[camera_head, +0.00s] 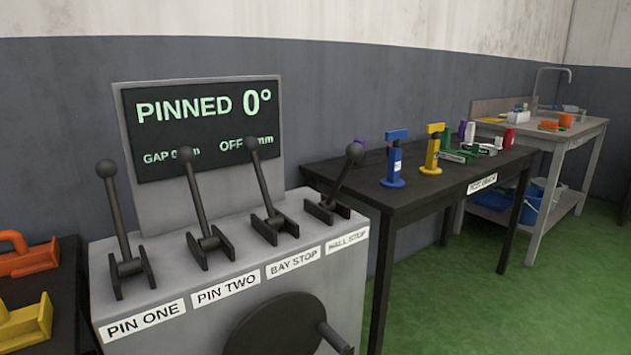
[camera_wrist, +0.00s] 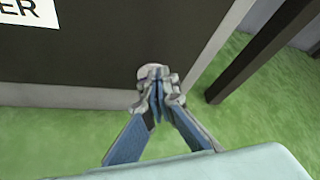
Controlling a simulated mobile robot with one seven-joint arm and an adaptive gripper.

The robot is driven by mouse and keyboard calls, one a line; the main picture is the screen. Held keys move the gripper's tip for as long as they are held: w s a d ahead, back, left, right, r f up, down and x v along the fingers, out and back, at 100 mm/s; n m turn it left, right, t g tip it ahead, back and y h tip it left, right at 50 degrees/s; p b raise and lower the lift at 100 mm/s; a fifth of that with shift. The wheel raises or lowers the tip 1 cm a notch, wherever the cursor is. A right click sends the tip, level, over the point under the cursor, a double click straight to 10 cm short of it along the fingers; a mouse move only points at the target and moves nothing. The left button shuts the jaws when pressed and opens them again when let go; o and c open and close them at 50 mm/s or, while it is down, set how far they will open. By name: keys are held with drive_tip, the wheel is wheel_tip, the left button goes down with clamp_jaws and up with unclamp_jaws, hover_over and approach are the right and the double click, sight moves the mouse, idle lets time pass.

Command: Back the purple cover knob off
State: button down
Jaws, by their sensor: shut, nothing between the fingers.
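No purple cover knob can be made out for certain. In the head view a small purple item (camera_head: 461,131) stands at the back of the black table, and a purple bit (camera_head: 362,142) shows behind the rightmost lever; both are too small to identify. My gripper (camera_wrist: 157,82) shows in the wrist view, its blue-grey fingers shut together and empty. It is in front of a dark panel (camera_wrist: 75,58) with a white label ending in "ER" (camera_wrist: 22,14). My gripper is not seen in the head view.
A grey lever console (camera_head: 230,275) fills the front, its screen (camera_head: 205,125) reading "PINNED 0°". The black table (camera_head: 400,198) holds blue and yellow clamp-like tools. A sink bench (camera_head: 560,140) stands at the back right. Green floor (camera_head: 530,310) is open at right.

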drive_tip(key=shift+s+a+f+p, duration=0.2)
drive_tip(key=shift+s+a+p, duration=0.25)
drive_tip(key=shift+p, duration=0.15)
drive_tip(key=shift+s+a+f, duration=0.3)
drive_tip(key=shift+a+f, duration=0.3)
idle(0.4)
drive_tip(key=shift+p, duration=0.3)
drive_tip(key=s+d+p, duration=0.2)
drive_tip(key=s+d, duration=0.1)
drive_tip(key=s, duration=0.2)
drive_tip(key=shift+s+r, duration=0.15)
drive_tip(key=shift+r, duration=0.1)
